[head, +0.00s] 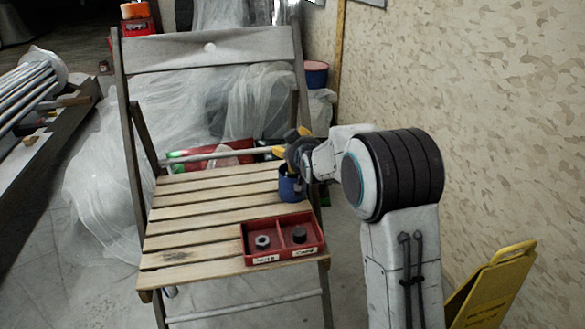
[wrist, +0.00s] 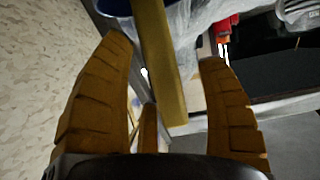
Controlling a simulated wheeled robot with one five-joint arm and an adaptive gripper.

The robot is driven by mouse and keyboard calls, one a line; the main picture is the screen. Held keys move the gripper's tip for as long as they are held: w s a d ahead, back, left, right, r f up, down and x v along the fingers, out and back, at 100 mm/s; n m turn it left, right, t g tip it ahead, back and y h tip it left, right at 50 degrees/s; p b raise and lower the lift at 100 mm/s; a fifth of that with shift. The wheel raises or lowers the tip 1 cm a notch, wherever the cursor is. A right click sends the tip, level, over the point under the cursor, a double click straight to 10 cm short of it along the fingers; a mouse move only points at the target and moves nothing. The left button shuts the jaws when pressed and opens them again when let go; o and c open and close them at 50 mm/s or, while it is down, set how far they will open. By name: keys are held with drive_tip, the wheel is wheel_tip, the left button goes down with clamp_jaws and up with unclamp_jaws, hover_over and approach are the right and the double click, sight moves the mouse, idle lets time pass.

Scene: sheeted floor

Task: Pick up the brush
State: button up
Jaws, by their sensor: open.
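My gripper (head: 281,145) is open above a small blue cup (head: 290,187) at the right rear of the slatted chair seat. A blue rim, likely the cup (wrist: 115,5), shows at the top edge near the stick. The bristle end is hidden. In the head view I cannot make out the brush apart from my gripper.
The wooden chair (head: 180,220) has a backrest behind my gripper. A red two-part tray (head: 282,253) with small dark parts stands at the seat's front right. A patterned wall (head: 470,100) and a yellow folding sign (head: 492,285) are on the right. The seat's left side is clear.

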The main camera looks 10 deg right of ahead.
clamp_jaws()
idle(0.6)
drive_tip(key=shift+r, duration=0.1)
